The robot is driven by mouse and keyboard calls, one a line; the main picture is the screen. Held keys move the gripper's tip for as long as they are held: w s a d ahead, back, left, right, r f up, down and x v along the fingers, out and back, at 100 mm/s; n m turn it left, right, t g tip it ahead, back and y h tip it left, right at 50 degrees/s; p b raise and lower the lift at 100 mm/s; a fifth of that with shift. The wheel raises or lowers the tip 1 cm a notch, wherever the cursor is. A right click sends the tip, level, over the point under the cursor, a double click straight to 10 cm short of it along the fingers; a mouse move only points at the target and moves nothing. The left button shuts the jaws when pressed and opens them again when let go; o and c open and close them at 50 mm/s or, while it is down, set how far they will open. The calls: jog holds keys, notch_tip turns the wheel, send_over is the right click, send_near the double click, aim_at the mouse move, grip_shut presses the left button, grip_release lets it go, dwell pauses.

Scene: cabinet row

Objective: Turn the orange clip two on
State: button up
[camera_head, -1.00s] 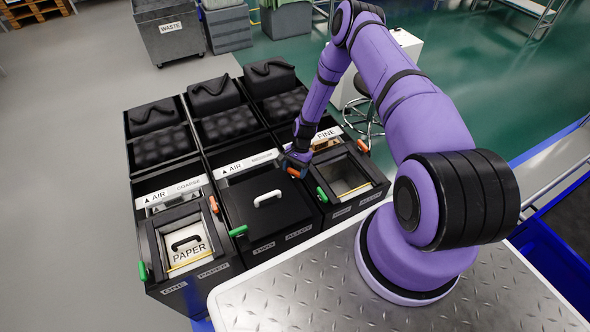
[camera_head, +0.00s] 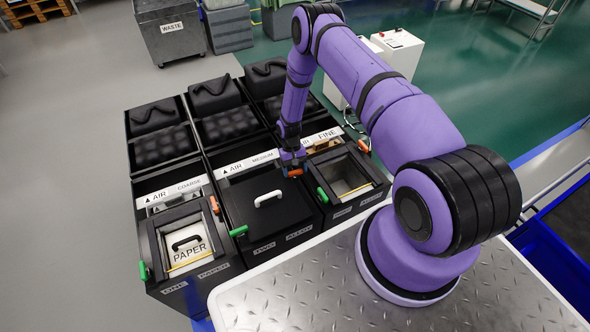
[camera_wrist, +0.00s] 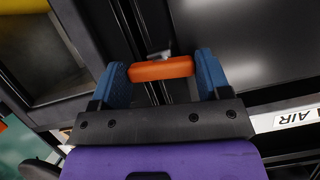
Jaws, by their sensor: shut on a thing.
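Orange clip two (camera_head: 295,172) sits at the back right corner of the middle box's black lid (camera_head: 258,210). In the wrist view it is an orange bar (camera_wrist: 162,69) on a small metal piece, lying crosswise between my blue fingers. My gripper (camera_wrist: 163,73) is shut on the bar's two ends. In the head view my gripper (camera_head: 292,165) comes down onto the clip from behind and hides part of it. A green clip (camera_head: 238,231) is at the lid's front left corner.
The right box (camera_head: 349,177) is open, with an orange clip (camera_head: 363,146) and a green clip (camera_head: 322,195) close by.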

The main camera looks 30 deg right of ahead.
jog(key=shift+n+h, duration=0.3)
jog(key=shift+n, duration=0.4)
jog(key=o, duration=0.9)
jog(key=v, duration=1)
jog(key=shift+w+a+r, duration=0.1)
jog(key=shift+w+r, duration=0.05)
jog(key=shift+r, duration=0.2)
jog(key=shift+r, duration=0.1)
